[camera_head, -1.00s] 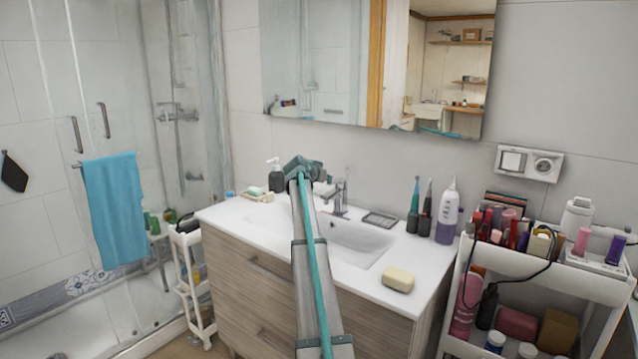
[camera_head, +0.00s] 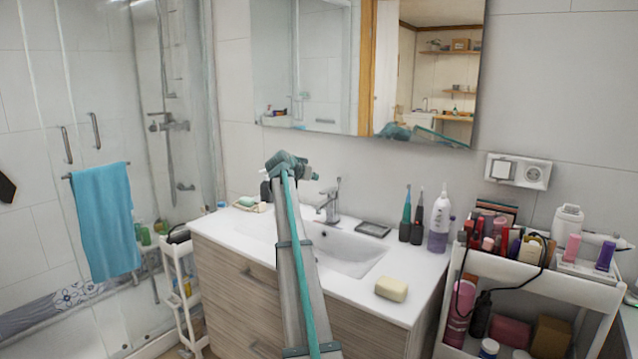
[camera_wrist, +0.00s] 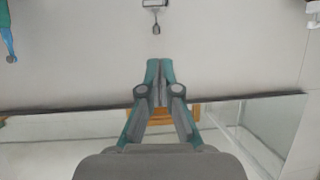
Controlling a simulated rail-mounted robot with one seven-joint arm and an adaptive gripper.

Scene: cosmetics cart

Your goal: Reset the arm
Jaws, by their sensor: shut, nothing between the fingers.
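My arm rises from the bottom middle of the head view, over the front of the sink counter (camera_head: 420,280). Its end shows above the basin, in front of the wall below the mirror; the fingers are hard to make out there. In the wrist view my gripper (camera_wrist: 160,66) is in the middle with its two teal-and-grey fingers together. Nothing is between them. Behind them the wrist view shows a plain light wall and a dark edge.
The faucet (camera_head: 331,203) stands close to my arm. A soap bar (camera_head: 391,289), toothbrushes and a white-purple bottle (camera_head: 440,220) are on the counter. A loaded white cart (camera_head: 590,293) is at right. A glass shower with a blue towel (camera_head: 104,222) is at left. The mirror (camera_head: 420,75) hangs above.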

